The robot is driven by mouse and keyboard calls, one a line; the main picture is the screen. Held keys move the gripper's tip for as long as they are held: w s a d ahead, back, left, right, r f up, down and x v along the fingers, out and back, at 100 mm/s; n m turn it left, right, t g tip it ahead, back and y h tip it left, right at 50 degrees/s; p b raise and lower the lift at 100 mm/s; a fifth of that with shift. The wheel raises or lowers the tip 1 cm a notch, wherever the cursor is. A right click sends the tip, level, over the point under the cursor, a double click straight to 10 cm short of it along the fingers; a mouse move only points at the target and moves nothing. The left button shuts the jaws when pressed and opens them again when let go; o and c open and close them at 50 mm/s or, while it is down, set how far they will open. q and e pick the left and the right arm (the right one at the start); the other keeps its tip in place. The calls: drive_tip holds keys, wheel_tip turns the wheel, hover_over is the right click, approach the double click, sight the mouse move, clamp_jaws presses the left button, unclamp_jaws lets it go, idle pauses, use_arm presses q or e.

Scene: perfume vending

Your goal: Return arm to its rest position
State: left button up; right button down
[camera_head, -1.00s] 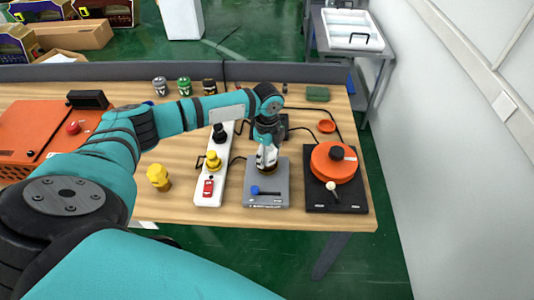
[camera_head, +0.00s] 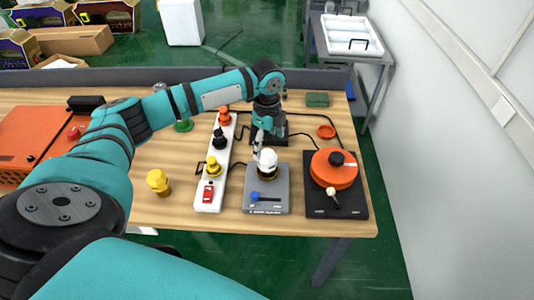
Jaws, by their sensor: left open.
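My left arm reaches in from the left across the table. My left gripper (camera_head: 259,141) points down and is open and empty, just behind and above the white-topped bottle (camera_head: 267,161). That bottle, with a dark and gold base, stands upright on the grey device (camera_head: 266,192) with a blue knob. Whether a fingertip touches the bottle cannot be told. My right gripper is not in view.
A white strip (camera_head: 211,188) with orange, black and yellow knobs lies left of the grey device. A yellow bottle (camera_head: 158,182) stands further left. A black device with an orange disc (camera_head: 334,173) is at the right. An orange case (camera_head: 40,140) is at the far left.

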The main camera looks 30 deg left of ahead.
use_arm(q)
drive_tip(key=shift+r, duration=1.95)
drive_tip(key=s+d+f, duration=0.6)
drive_tip(key=d+f, duration=0.2)
drive_tip(key=d, duration=0.3)
drive_tip(key=s+d+f+n+t+h, duration=0.1)
drive_tip(key=s+d+f+n+t, duration=0.1)
drive_tip(key=s+d+n, duration=0.4)
drive_tip(key=s+d+f+n+t+h, duration=0.1)
drive_tip(key=s+f+n, duration=0.1)
drive_tip(key=s+n, duration=0.35)
drive_tip(key=s+a+n+y, duration=0.2)
drive_tip(key=s+a+n, duration=0.3)
drive_tip(key=s, duration=0.4)
wheel_tip(320, 180, down, 29)
drive_tip(key=m+b, duration=0.1)
drive_tip(key=b, duration=0.3)
drive_tip(key=s+a+f+g+b, duration=0.1)
drive_tip(key=s+a+f, duration=0.1)
drive_tip(key=s+f, duration=0.7)
drive_tip(key=s+a+f+g+b, duration=0.1)
drive_tip(key=s+a+f+b, duration=0.1)
drive_tip(key=s+f, duration=0.6)
wheel_tip(320, 180, down, 3)
drive_tip(key=shift+s+f+b, duration=0.1)
drive_tip(key=shift+s+b, duration=0.2)
drive_tip(key=shift+s, duration=0.1)
